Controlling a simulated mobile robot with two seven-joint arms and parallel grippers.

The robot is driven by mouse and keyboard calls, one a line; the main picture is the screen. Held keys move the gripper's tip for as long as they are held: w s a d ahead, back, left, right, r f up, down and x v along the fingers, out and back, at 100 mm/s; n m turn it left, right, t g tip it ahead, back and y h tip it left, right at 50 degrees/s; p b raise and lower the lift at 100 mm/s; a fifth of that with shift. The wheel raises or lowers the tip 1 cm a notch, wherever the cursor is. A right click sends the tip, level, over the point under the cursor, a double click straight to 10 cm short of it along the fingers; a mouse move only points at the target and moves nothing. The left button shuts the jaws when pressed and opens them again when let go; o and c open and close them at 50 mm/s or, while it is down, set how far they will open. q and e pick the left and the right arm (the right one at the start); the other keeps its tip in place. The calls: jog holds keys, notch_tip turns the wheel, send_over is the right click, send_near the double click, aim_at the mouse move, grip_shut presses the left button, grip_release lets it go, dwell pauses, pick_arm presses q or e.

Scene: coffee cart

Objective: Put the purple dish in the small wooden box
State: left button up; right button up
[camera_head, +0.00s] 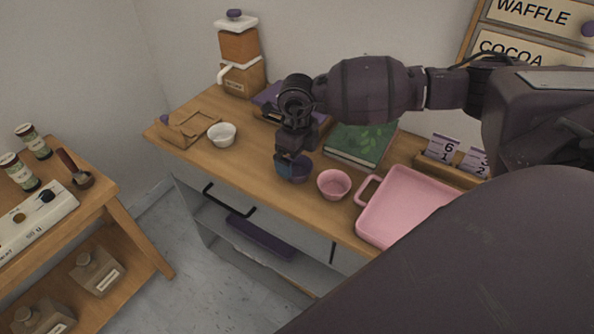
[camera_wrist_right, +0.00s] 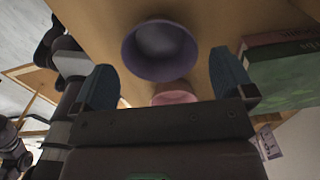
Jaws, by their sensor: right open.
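The purple dish (camera_head: 301,174) is a small round bowl on the wooden counter, partly hidden behind my right gripper (camera_head: 291,168). In the right wrist view the purple dish (camera_wrist_right: 160,50) shows ahead of and between the two spread fingers of the right gripper (camera_wrist_right: 168,84). The fingers are open, and I see no finger closed on the dish. A small, low wooden box (camera_head: 183,130) with a purple knob lies at the counter's left end. My left gripper is not in view.
A white bowl (camera_head: 222,134) stands right of the wooden box. A pink bowl (camera_head: 334,184) and pink tray (camera_head: 405,211) are right of the dish. A green book (camera_head: 360,143) lies behind. A coffee grinder (camera_head: 240,60) stands at the back left.

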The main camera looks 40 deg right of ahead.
aim_at(297, 174)
jog(key=shift+f, duration=2.05)
